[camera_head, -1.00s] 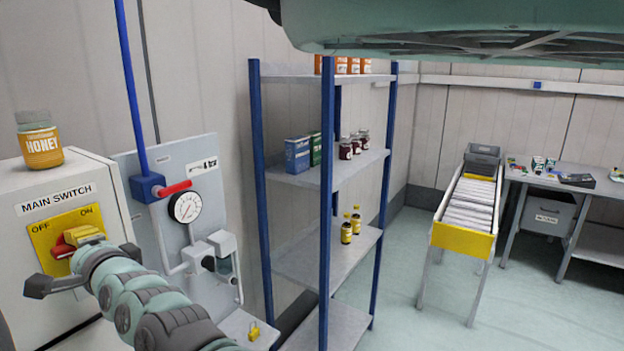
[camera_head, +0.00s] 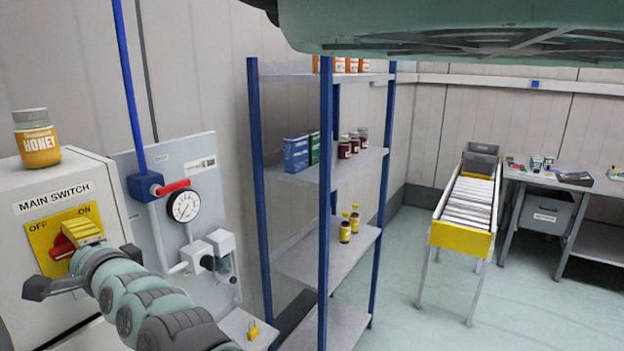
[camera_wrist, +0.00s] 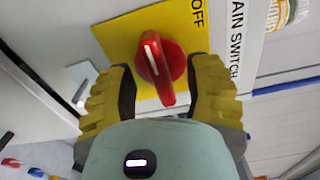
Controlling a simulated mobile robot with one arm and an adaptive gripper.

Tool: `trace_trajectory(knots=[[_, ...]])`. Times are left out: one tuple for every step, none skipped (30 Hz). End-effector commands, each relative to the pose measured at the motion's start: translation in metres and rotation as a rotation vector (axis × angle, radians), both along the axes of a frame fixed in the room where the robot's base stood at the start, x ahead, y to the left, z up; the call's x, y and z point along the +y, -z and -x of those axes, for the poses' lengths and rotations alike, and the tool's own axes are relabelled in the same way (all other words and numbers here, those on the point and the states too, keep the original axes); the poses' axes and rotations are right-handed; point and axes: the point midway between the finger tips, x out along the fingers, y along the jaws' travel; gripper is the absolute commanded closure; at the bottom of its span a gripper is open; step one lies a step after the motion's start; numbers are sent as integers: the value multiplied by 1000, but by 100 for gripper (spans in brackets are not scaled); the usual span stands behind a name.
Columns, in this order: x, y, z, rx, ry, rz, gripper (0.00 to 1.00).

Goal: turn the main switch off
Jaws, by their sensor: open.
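The main switch is a red rotary knob (camera_wrist: 160,65) on a yellow plate (camera_wrist: 116,36) marked OFF and ON. The plate is on the front of a white box labelled MAIN SWITCH (camera_head: 52,198). In the head view the red knob (camera_head: 62,246) is partly hidden by my gripper (camera_head: 84,238). In the wrist view my gripper (camera_wrist: 160,90) is open, with one yellow finger pad on each side of the knob. Gaps show between pads and knob. The white mark on the knob runs nearly up and down in that view. The ON label is hidden there.
A honey jar (camera_head: 37,138) stands on top of the box. Right of it are a panel with a red-handled valve (camera_head: 172,187) and a gauge (camera_head: 185,207). A blue-post shelf (camera_head: 325,170) stands further right. Open floor lies beyond it.

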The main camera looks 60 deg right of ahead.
Motion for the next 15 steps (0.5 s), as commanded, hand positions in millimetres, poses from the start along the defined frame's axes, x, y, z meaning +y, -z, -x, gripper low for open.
trace_trajectory(knots=[[-3, 1, 6, -1, 7, 1, 50], [-3, 1, 8, 0, 7, 1, 50], [-3, 1, 11, 0, 8, 1, 50], [-3, 1, 14, 0, 9, 1, 50], [-4, 2, 16, 1, 10, 2, 50], [-4, 2, 19, -1, 10, 1, 50], [-4, 2, 21, -1, 9, 1, 50], [-4, 2, 24, -2, 9, 0, 50], [-4, 1, 26, -3, 8, 0, 50], [-4, 1, 29, -3, 8, 1, 50], [-4, 1, 31, -3, 9, 1, 50], [-5, 2, 34, -3, 10, 1, 50], [-5, 2, 36, -3, 10, 2, 50], [-4, 2, 39, -2, 10, 2, 50], [-4, 2, 42, -4, 10, 1, 50]])
